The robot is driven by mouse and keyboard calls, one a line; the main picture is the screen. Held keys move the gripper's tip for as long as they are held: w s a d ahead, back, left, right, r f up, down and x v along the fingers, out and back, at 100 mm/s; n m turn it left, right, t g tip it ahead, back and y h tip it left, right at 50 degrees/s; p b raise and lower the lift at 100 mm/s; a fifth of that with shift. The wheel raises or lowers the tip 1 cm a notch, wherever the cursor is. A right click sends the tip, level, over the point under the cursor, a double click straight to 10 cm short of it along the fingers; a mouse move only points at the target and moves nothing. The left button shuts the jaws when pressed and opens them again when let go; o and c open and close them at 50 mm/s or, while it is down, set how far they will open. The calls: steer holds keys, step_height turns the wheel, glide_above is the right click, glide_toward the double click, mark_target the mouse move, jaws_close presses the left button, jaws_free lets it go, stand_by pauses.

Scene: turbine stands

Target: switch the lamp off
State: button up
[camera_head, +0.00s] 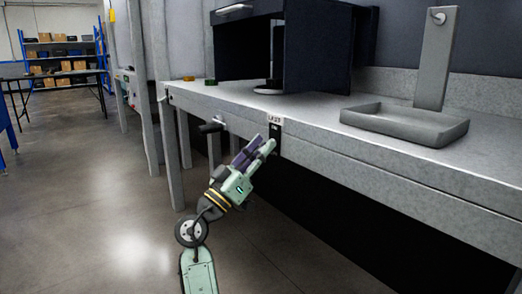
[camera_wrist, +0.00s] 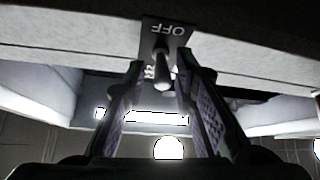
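The lamp switch is a small black plate on the bench's front edge, under a white label (camera_head: 274,119) that seems to read LAMP. In the wrist view the switch plate (camera_wrist: 178,30) shows the word OFF upside down. Its dark toggle lever (camera_wrist: 162,68) sticks out towards the camera, between my fingers. My gripper (camera_head: 258,148) is at the switch, and its fingers (camera_wrist: 170,78) stand apart on either side of the lever. I cannot tell whether either finger touches it. Other lettering beside the lever is partly hidden. I cannot make out the lamp itself.
The grey bench (camera_head: 350,150) carries a dark open booth (camera_head: 318,55) and a grey tray with an upright plate (camera_head: 405,125). A black handle (camera_head: 210,128) juts from the bench front, left of my gripper. Open floor (camera_head: 100,200) lies to the left.

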steer(key=shift+o, duration=0.2)
step_height(320, 180, up, 10)
stand_by(0.6)
